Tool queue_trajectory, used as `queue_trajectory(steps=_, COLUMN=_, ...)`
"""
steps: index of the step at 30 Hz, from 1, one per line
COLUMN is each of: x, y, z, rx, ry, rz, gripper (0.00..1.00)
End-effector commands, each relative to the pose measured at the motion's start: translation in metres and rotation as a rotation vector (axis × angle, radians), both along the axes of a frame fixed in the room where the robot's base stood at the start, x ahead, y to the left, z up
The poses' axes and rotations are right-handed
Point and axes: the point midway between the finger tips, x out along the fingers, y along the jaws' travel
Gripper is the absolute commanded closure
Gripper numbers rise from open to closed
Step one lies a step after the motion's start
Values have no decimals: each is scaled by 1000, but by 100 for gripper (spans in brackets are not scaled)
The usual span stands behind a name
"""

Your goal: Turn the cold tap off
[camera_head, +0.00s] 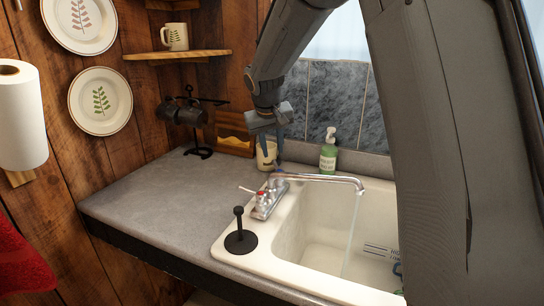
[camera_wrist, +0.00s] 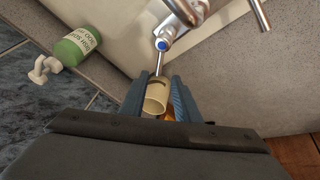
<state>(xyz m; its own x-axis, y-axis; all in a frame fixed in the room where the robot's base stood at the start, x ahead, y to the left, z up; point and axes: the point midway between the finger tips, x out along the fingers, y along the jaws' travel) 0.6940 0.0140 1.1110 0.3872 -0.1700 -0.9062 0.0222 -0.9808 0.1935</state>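The chrome faucet (camera_head: 300,178) stands on the sink's rim, and a thin stream of water (camera_head: 351,232) falls from its spout. The cold tap (camera_wrist: 161,45), marked with a blue dot, shows in the wrist view with its thin lever pointing toward my gripper. In the head view the red-marked hot tap (camera_head: 262,197) is on the near side, and the cold side is partly hidden. My gripper (camera_wrist: 156,82) is open, its blue-grey fingers apart. The lever's end appears between the fingertips in the picture; I cannot tell whether they touch. My gripper (camera_head: 273,148) is above the faucet's far end.
A beige cup (camera_head: 266,154) stands behind the faucet and shows between my fingers in the wrist view (camera_wrist: 156,98). A green soap bottle (camera_head: 328,155) stands beside it. A black plunger-like stand (camera_head: 240,238) is on the sink's near rim. The counter (camera_head: 165,200) at left is mostly clear.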

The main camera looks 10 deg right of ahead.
Motion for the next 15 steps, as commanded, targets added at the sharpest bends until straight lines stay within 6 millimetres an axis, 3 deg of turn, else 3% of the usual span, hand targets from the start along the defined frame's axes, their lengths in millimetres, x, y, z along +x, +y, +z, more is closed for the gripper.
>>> queue_trajectory(steps=7, x=14, y=-8, z=-35, rx=0, ry=4, rz=-1, gripper=71)
queue_trajectory(steps=15, x=22, y=-9, z=-53, rx=0, ry=0, rz=2, gripper=71)
